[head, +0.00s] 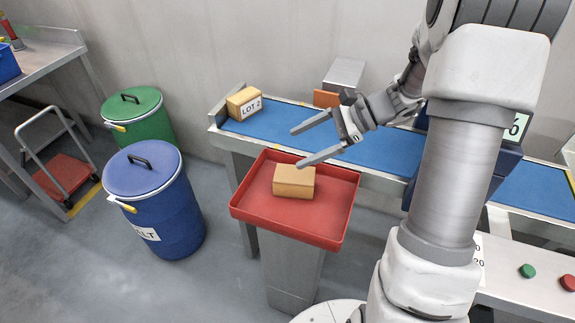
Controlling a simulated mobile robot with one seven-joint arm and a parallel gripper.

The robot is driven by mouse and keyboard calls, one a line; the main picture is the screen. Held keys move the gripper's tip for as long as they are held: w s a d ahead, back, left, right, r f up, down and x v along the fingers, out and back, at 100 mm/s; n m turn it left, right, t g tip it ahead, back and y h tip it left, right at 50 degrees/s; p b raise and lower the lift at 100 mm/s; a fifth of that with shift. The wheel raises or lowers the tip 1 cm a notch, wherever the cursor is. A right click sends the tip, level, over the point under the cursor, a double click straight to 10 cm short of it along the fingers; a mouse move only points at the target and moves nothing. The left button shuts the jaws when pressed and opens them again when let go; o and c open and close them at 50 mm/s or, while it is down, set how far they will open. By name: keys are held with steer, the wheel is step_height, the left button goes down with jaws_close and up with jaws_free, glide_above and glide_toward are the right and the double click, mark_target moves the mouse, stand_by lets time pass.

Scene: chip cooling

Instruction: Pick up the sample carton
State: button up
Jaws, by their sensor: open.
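A plain tan carton (294,181) lies in a red tray (325,234) on a grey pedestal, near the tray's middle. A second tan carton (243,102) with a "LOT 2" label sits at the left end of the blue conveyor. Which of the two is the sample carton cannot be told from labels alone. My gripper (304,143) is open and empty, its fingers spread and pointing left. It appears above and behind the tray, up and slightly right of the plain carton and apart from it. It is right of the LOT 2 carton.
The blue conveyor (375,148) runs behind the tray. A blue drum (165,213) and a green drum (145,125) stand to the left. A hand cart (62,172) and a grey table (45,52) are farther left. Green (527,271) and red (568,283) buttons are at lower right.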

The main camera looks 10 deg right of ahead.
mark_target(296, 174)
steer(key=w+d+f+m, duration=0.1)
steer(key=f, duration=0.1)
steer(key=w+d+f+m+t+y+b, duration=0.1)
steer(key=f, duration=0.1)
steer(key=w+d+f+m+t, duration=0.1)
steer(key=f+m, duration=0.1)
steer(key=shift+w+d+f, duration=0.15)
steer(key=shift+w+d, duration=0.25)
steer(key=f, duration=0.5)
steer(key=f+b, duration=0.1)
steer(key=f, duration=0.2)
steer(key=shift+w+a+f, duration=0.1)
steer(key=shift+w+a, duration=0.1)
steer(key=shift+a, duration=0.15)
steer(key=x, duration=0.6)
steer(key=shift+w+a, duration=0.15)
steer(key=shift+a, duration=0.2)
steer(key=c, duration=1.3)
steer(key=shift+c, duration=0.8)
